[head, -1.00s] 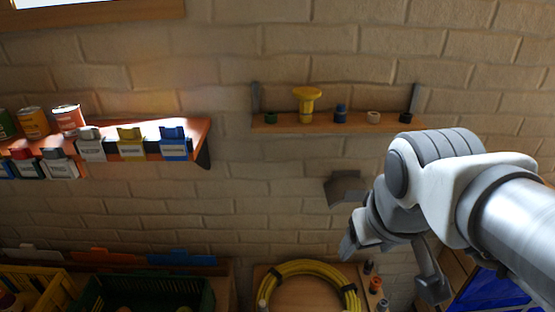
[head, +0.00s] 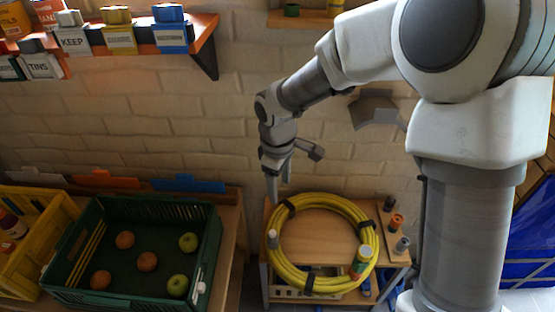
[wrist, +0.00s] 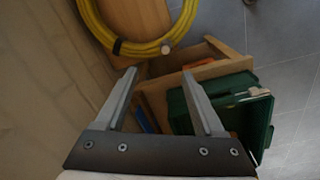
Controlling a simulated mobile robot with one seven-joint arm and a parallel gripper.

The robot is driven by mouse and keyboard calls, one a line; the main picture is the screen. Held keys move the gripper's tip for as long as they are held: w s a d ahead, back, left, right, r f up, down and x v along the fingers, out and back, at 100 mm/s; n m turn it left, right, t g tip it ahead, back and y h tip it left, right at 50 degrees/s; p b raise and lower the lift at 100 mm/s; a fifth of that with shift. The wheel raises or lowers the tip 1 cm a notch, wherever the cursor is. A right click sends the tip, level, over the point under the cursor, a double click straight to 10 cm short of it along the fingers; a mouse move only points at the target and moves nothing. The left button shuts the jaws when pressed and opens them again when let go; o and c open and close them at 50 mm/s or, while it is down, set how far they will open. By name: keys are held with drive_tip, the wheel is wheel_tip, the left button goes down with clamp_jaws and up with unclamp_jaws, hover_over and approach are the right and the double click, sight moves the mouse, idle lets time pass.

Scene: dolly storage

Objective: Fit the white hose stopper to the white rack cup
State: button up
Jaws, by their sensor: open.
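A small whitish cylinder (head: 272,239), which looks like the white hose stopper, stands upright at the left side of the yellow hose coil (head: 300,284). A pale round end (wrist: 166,48) beside the hose in the wrist view looks like the same piece. My gripper (head: 280,190) is open and empty, fingers pointing down, above and near this cylinder. In the wrist view its two fingers (wrist: 158,74) are spread with nothing between them. The white rack cup is not visible now; only the left part of the wall rack (head: 303,18) shows, and my arm covers part of that area.
A green crate (head: 207,262) with fruit stands left of the hose table (head: 315,240). A yellow crate (head: 50,200) is farther left. Several small coloured pieces, one orange (head: 396,224), stand at the table's right. A wall shelf (head: 210,35) holds tins and labelled boxes.

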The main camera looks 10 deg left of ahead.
drive_tip(key=n, duration=0.1)
hover_over(272, 232)
wheel_tip(272, 232, down, 4)
wheel_tip(272, 232, down, 18)
drive_tip(key=b, duration=0.6)
drive_tip(key=shift+r, duration=0.25)
clamp_jaws()
